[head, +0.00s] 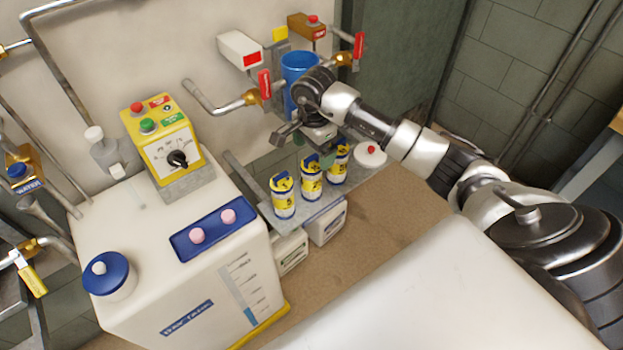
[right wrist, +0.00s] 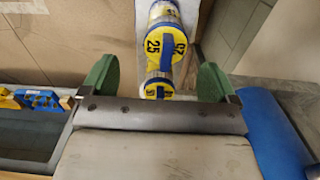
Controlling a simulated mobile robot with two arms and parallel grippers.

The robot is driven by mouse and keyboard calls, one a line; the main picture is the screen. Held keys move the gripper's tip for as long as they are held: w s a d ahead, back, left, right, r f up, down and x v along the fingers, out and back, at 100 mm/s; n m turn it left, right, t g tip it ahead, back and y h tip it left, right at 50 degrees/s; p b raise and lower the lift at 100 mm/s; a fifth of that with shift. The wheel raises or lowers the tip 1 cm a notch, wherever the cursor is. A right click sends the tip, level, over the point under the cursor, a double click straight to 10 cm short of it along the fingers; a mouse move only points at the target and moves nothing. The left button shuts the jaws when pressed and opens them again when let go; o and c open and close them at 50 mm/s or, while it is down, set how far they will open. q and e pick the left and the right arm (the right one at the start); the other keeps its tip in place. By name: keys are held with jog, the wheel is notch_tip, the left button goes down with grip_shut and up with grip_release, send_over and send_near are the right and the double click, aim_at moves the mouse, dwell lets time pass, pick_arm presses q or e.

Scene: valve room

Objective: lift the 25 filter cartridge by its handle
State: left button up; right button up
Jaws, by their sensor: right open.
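The 25 filter cartridge (right wrist: 166,40) is white and yellow with a blue handle strip across its top. It shows in the right wrist view, beyond and between the fingers, untouched. A second cartridge (right wrist: 158,88) with a blue handle shows closer, partly hidden by my gripper's body. In the head view three such cartridges stand upright in a row on a grey shelf (head: 297,222); their numbers are too small to tell which is 25. My right gripper (head: 305,147) is open and empty, above and behind the row; its green fingers show in the right wrist view (right wrist: 157,75). My left gripper is out of view.
A blue filter housing (head: 299,66) hangs on the wall behind my right gripper, between red-handled valves (head: 265,83). A white tank (head: 190,270) with a yellow control box (head: 160,140) stands left of the shelf. A round white lid-like object (head: 371,154) lies at the shelf's right end.

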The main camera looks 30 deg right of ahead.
aim_at(313, 157)
jog(key=f, duration=0.5)
jog(key=shift+w+d+f, duration=0.15)
jog(key=shift+w+f, duration=0.05)
jog(key=shift+w, duration=0.15)
jog(key=c, duration=1.4)
